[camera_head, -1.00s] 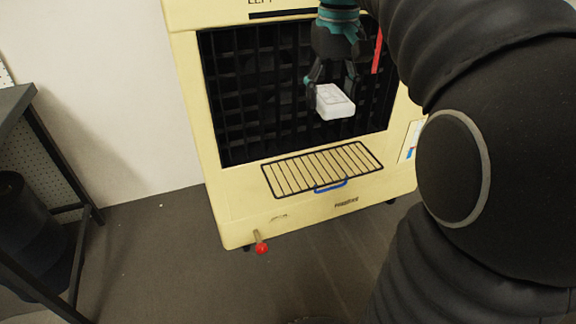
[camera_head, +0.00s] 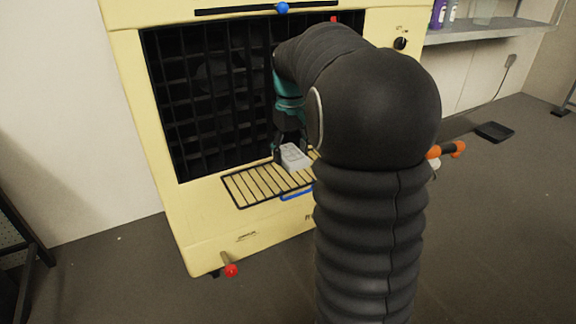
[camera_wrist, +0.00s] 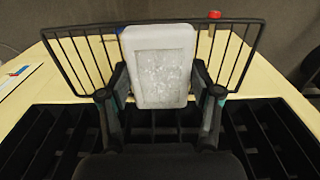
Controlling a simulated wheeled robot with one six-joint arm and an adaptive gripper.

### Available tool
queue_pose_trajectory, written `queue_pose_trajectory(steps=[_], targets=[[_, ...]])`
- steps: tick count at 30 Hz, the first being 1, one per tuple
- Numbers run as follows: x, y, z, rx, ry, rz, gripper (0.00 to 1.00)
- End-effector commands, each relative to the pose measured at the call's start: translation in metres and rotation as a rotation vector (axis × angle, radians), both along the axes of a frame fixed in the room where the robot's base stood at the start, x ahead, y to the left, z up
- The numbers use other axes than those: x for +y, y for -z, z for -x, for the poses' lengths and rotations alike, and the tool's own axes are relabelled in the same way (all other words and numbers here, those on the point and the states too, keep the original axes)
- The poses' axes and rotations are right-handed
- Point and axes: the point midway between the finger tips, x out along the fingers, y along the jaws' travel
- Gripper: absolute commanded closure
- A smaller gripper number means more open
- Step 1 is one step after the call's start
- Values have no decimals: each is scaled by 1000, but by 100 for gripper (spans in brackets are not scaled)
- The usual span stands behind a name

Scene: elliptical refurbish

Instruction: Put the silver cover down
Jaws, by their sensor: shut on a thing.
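The silver cover (camera_head: 294,156), a small pale box-like piece with a recessed face, is held in my gripper (camera_head: 283,150) in front of the yellow machine's dark grille. In the wrist view the cover (camera_wrist: 160,68) sits between the two fingers of my gripper (camera_wrist: 160,90), which are shut on its sides. The cover shows over the wire rack (camera_head: 250,186) on the machine's front. I cannot tell whether it touches the rack. My arm hides the rack's right part in the head view.
The yellow machine (camera_head: 172,215) has a black grille (camera_head: 185,110) and a red-tipped lever (camera_head: 231,270) low on its front. A blue handle (camera_head: 297,194) is at the rack's front edge. A shelf with bottles (camera_head: 480,30) is at the right. Open floor lies in front.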

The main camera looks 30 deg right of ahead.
Motion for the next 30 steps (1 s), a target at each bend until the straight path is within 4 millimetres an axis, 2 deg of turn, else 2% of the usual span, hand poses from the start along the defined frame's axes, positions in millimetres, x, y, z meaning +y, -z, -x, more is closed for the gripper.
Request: queue_pose_trajectory(steps=[3, 9, 14, 21, 30], targets=[[-7, 14, -22, 1, 0, 0, 89], [-14, 25, -41, -1, 0, 0, 89], [-14, 33, -43, 0, 0, 0, 89], [-14, 64, -43, 0, 0, 0, 89], [-14, 67, -43, -1, 0, 0, 89]])
